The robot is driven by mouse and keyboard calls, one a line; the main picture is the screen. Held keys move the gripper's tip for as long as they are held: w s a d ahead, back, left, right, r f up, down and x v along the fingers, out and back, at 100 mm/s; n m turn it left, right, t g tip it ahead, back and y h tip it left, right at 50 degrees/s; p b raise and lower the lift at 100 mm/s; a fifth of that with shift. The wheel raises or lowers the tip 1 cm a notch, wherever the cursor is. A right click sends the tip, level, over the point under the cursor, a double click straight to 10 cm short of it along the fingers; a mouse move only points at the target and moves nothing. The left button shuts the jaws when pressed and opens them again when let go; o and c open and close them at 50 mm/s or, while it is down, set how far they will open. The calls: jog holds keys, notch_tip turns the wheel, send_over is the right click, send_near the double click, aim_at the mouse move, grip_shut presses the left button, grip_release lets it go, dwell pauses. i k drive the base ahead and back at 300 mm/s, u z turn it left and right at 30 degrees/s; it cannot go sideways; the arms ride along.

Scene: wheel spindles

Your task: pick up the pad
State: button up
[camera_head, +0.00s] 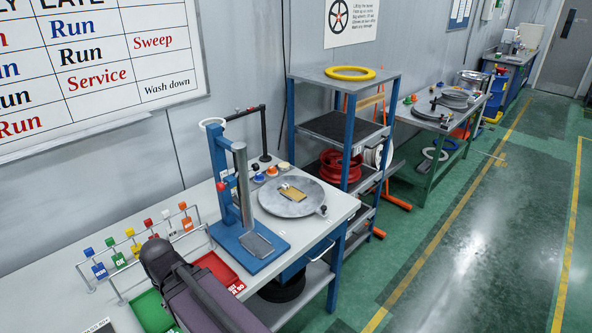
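A small tan-gold block (293,194), which may be the pad, lies flat on a round grey plate (283,206) on the workbench. A small light-coloured piece sits at its upper left edge; what it is is too small to tell. A flat grey rectangle (257,245) lies on the foot of the blue stand (228,196), left of the plate; I cannot tell whether it is a separate pad. My arm shows at the bottom, left of the stand and apart from the plate. My gripper's fingers are not visible.
Red (218,268) and green (153,311) trays sit near my arm. Coloured tags hang on wire racks (138,254) at left. A black bent post (264,132) and coloured knobs stand behind the plate. A blue shelf unit (347,128) stands right of the bench; floor beyond is open.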

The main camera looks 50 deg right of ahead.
aim_at(271, 172)
jog(key=z, duration=1.25)
jog(key=k, duration=0.95)
jog(key=u, duration=0.05)
jog(key=i, duration=0.85)
